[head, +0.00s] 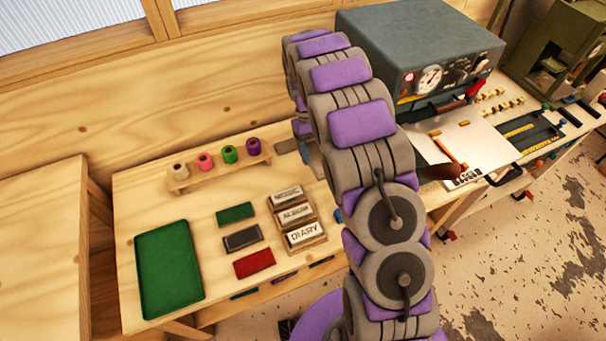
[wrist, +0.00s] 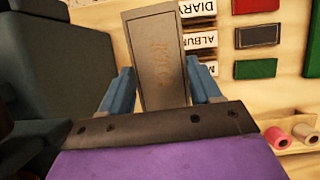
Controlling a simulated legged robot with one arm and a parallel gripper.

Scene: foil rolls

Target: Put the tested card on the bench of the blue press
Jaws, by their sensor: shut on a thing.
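A flat grey-brown card (wrist: 155,38) with faint lettering stands out between the two blue fingers of my gripper (wrist: 162,88) in the wrist view. My gripper is shut on it. In the head view a small grey edge (head: 286,146), probably the card, shows left of my arm; my arm hides most of the gripper. The blue press (head: 415,45), a blue-grey box with a gauge and a red-handled lever, stands at the back right. A pale plate (head: 485,150) lies on the bench in front of it, partly behind my arm. The card is over the left table, apart from the press.
The wooden table (head: 222,292) bears a green tray (head: 170,268), green, dark and red blocks, a rack labelled DIARY and ALBUM (head: 300,214), and coloured rolls on a stand (head: 218,172). A green machine (head: 550,50) stands far right. Small brass pieces and tools lie beside the press.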

